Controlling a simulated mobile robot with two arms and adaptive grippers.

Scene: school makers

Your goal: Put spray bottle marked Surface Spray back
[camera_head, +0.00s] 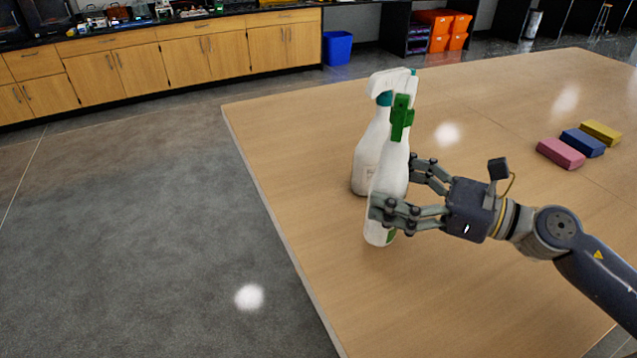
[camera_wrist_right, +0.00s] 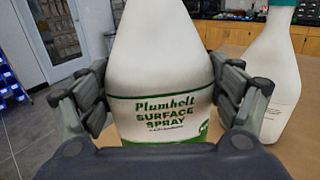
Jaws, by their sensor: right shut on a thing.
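The Surface Spray bottle (camera_head: 386,178) is white with a green trigger head. My left gripper is not in view.
The wooden table (camera_head: 300,150) has pink (camera_head: 560,153), blue (camera_head: 582,142) and yellow (camera_head: 600,132) blocks in a row at the right. Its middle is clear. Cabinets (camera_head: 180,52), a blue bin (camera_head: 337,48) and orange bins (camera_head: 440,28) stand beyond it.

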